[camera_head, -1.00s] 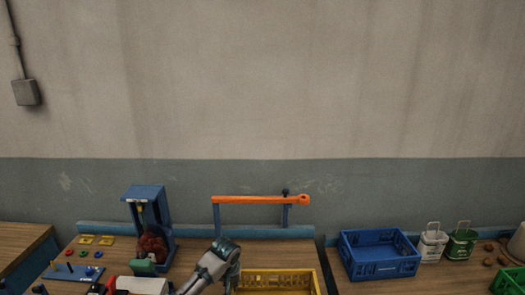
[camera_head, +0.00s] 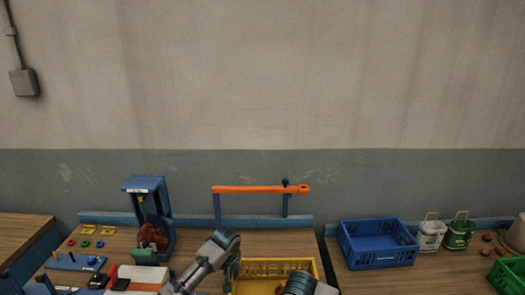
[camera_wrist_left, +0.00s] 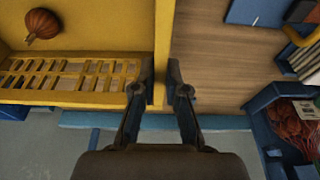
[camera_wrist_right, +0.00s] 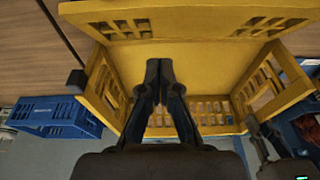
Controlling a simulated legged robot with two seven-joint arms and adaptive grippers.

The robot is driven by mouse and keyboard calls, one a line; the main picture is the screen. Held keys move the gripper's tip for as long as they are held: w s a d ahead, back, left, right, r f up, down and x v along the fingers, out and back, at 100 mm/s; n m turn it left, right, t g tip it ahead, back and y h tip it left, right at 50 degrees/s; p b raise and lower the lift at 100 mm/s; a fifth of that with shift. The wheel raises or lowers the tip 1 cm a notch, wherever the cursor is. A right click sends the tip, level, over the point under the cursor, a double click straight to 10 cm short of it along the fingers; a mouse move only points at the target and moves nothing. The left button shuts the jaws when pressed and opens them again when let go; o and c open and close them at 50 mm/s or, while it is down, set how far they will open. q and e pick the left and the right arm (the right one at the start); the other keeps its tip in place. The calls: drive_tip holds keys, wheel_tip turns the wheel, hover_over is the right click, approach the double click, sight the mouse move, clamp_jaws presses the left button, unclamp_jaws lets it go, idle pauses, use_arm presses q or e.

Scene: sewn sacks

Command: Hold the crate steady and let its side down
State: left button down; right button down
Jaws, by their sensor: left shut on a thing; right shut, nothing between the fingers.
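The yellow crate (camera_head: 262,266) stands at the front of the middle bench, cut off by the lower edge of the head view. My left gripper (camera_wrist_left: 162,78) is shut on the crate's yellow side wall (camera_wrist_left: 163,28), with a finger on each face. In the head view the left gripper (camera_head: 233,280) is at the crate's left. My right gripper (camera_wrist_right: 159,66) is shut and empty over the crate, with slotted walls around it in the right wrist view. Its arm covers the crate's right front in the head view. I cannot tell which side is hinged.
A brown onion-like thing (camera_wrist_left: 42,25) lies in the crate. A blue crate (camera_head: 376,257) and two small tins (camera_head: 431,236) stand on the right bench. An orange bar (camera_head: 258,189) stands behind the yellow crate. A blue stand (camera_head: 146,185) is at the left.

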drive_tip(key=w+v, duration=0.1)
drive_tip(key=v, duration=0.5)
drive_tip(key=shift+w+r, duration=0.25)
drive_tip(key=shift+r, duration=0.25)
use_arm(q)
drive_tip(key=c, duration=1.1)
unclamp_jaws()
drive_tip(key=p+v, duration=0.7)
drive_tip(key=p, duration=0.3)
use_arm(e)
drive_tip(key=w+v, duration=0.2)
drive_tip(key=v, duration=0.9)
drive_tip(key=shift+w+r, duration=0.15)
drive_tip(key=shift+r, duration=0.2)
use_arm(q)
drive_tip(key=shift+f, duration=0.1)
use_arm(e)
drive_tip(key=shift+f, duration=0.1)
